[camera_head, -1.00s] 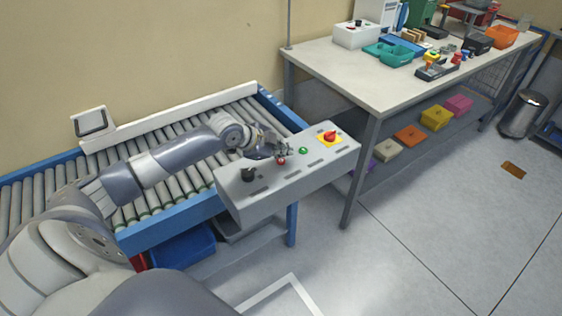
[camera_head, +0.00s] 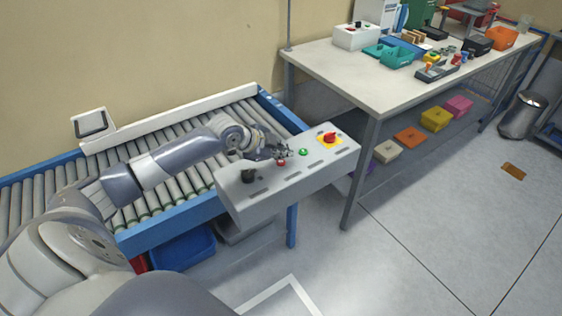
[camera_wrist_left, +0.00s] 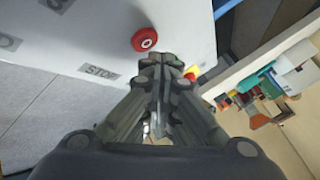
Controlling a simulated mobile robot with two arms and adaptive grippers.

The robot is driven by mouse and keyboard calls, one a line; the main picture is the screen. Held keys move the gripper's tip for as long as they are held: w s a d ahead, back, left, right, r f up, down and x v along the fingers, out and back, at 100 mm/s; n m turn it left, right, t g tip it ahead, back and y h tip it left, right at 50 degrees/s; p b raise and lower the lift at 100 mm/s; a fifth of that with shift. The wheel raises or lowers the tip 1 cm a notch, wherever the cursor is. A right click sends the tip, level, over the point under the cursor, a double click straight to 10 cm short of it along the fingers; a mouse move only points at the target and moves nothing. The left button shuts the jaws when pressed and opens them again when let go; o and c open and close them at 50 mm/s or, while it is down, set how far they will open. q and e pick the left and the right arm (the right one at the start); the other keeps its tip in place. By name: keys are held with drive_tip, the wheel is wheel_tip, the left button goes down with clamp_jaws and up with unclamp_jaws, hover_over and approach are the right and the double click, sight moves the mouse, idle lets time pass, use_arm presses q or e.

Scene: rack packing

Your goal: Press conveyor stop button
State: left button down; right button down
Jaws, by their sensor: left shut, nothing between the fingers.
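The grey control box (camera_head: 318,178) stands at the near end of the roller conveyor. On its top is a small red button (camera_head: 281,162), with a green button (camera_head: 303,152) to its right. The red button also shows in the wrist view (camera_wrist_left: 145,40), near a label that reads STOP (camera_wrist_left: 100,71). My left gripper (camera_head: 285,151) is shut and empty, its fingertips close to the red button. In the wrist view the left gripper (camera_wrist_left: 160,62) has its tips just below the button in the picture, and the button's face is uncovered. My right gripper is out of view.
A red knob on a yellow plate (camera_head: 329,139) and a black knob (camera_head: 248,175) are also on the box. The roller conveyor (camera_head: 160,204) lies under my left arm. A cluttered workbench (camera_head: 350,79) stands behind right. The floor at right is mostly clear.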

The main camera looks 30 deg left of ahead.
sight(282, 164)
use_arm(q)
drive_tip(key=shift+f, duration=0.15)
drive_tip(key=shift+f, duration=0.3)
drive_tip(key=shift+f, duration=0.4)
idle(0.9)
drive_tip(key=shift+r+p, duration=0.8)
drive_tip(key=shift+r, duration=0.05)
drive_tip(key=shift+r, duration=0.1)
wheel_tip(282, 164, up, 5)
drive_tip(key=p, duration=0.5)
idle(0.5)
